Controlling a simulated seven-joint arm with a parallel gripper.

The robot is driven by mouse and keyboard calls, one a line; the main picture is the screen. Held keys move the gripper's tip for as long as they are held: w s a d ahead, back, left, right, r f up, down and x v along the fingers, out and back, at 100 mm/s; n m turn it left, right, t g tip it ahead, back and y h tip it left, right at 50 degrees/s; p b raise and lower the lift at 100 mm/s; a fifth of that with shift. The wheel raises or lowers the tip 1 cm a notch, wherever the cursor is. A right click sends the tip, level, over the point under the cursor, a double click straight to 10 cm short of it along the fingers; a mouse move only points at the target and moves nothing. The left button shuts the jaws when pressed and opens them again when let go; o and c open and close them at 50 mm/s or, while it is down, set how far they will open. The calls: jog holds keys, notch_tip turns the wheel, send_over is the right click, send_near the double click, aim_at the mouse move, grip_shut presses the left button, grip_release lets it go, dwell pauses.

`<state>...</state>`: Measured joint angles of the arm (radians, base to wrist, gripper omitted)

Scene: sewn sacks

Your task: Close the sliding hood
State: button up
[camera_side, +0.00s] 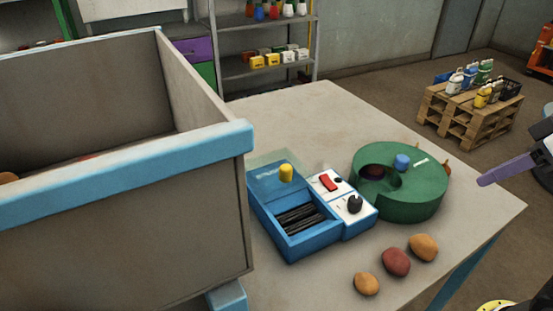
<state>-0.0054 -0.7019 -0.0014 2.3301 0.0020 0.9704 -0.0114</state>
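A blue box (290,250) stands on the grey table, with a white control panel on its right side. Its sliding hood (268,181), a blue cover with a yellow knob (286,172), sits towards the back. The front of the box is uncovered and shows dark slats (303,218) inside. My gripper (489,180) enters at the right edge, right of the green round container and well apart from the blue box. One purple finger shows; the rest is out of frame, so I cannot tell its opening.
A green round container (418,205) with a blue knob and a hole in its top stands right of the box. Several brownish round items (396,262) lie in front. A large grey bin (150,235) with a blue rim blocks the left. The table's back (310,115) is clear.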

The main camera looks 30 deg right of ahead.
jog(key=shift+n, duration=0.6)
jog(key=w+a+r, duration=0.1)
jog(key=w+r, duration=0.1)
jog(key=w, duration=0.1)
jog(key=w+a+r, duration=0.1)
jog(key=w+r, duration=0.2)
jog(key=w, duration=0.1)
jog(key=w+a+r, duration=0.1)
jog(key=w+r, duration=0.2)
jog(key=shift+w+r, duration=0.2)
grip_shut()
jog(key=n+g+y, duration=0.1)
jog(key=n+g, duration=0.2)
jog(key=n, duration=0.1)
send_over(272, 172)
notch_tip(272, 172, down, 9)
jog(key=x, duration=0.9)
jog(key=shift+f, duration=0.3)
jog(key=s, duration=0.2)
jog(key=s+d, duration=0.1)
jog(key=shift+d+r, duration=0.1)
jog(key=shift+r, duration=0.15)
jog(key=shift+s+d, duration=0.25)
jog(key=shift+s, duration=0.15)
